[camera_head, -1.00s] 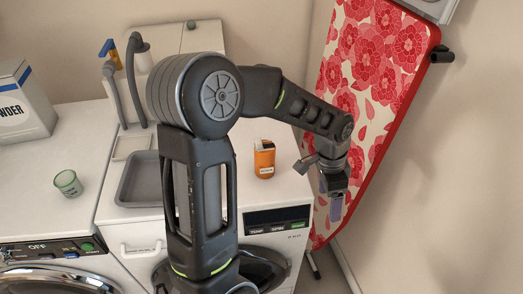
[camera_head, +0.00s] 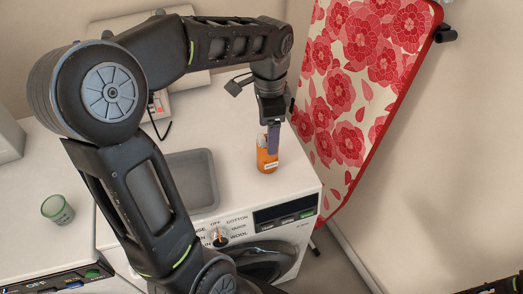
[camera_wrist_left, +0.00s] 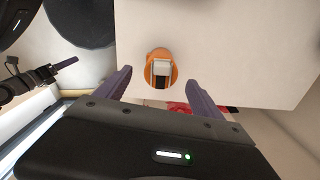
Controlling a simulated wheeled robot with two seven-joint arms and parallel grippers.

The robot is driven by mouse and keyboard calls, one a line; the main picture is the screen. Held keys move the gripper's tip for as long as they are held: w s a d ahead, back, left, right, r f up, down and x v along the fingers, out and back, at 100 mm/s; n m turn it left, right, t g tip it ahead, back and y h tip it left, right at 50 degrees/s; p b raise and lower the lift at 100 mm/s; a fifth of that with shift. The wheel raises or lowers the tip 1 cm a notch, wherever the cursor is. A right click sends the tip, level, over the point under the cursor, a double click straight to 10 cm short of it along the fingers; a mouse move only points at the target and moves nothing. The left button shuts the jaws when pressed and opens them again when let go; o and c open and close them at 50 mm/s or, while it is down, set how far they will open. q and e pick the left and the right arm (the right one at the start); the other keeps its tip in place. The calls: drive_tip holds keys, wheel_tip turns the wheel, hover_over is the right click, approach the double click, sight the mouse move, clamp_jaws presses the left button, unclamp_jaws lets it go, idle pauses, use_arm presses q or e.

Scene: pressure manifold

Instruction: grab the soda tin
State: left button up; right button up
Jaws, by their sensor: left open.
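The soda tin looks like a small orange container (camera_head: 264,158) with a pale label. It stands upright on top of the washing machine, right of the grey basin. My left gripper (camera_head: 272,138) is open and points down at it, with a purple finger in front of its upper part. In the left wrist view the orange tin (camera_wrist_left: 150,72) shows from above, between and just beyond the open fingertips (camera_wrist_left: 160,78). I cannot tell whether a finger touches it.
The washing machine top (camera_head: 235,185) is clear around the tin. The grey basin (camera_head: 190,180) lies to its left. A green cup (camera_head: 57,210) stands on the left machine. A floral ironing board (camera_head: 350,110) leans close on the right. My left arm hides the area behind.

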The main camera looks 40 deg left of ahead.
use_arm(q)
drive_tip(key=shift+f, duration=1.35)
drive_tip(key=shift+w+f+p, duration=0.1)
drive_tip(key=shift+f+p, duration=0.55)
drive_tip(key=shift+f, duration=1.95)
drive_tip(key=c, duration=1.6)
drive_tip(key=shift+o, duration=0.2)
drive_tip(key=shift+r, duration=0.25)
drive_tip(key=shift+r+b, duration=0.45)
drive_tip(key=shift+r, duration=4.3)
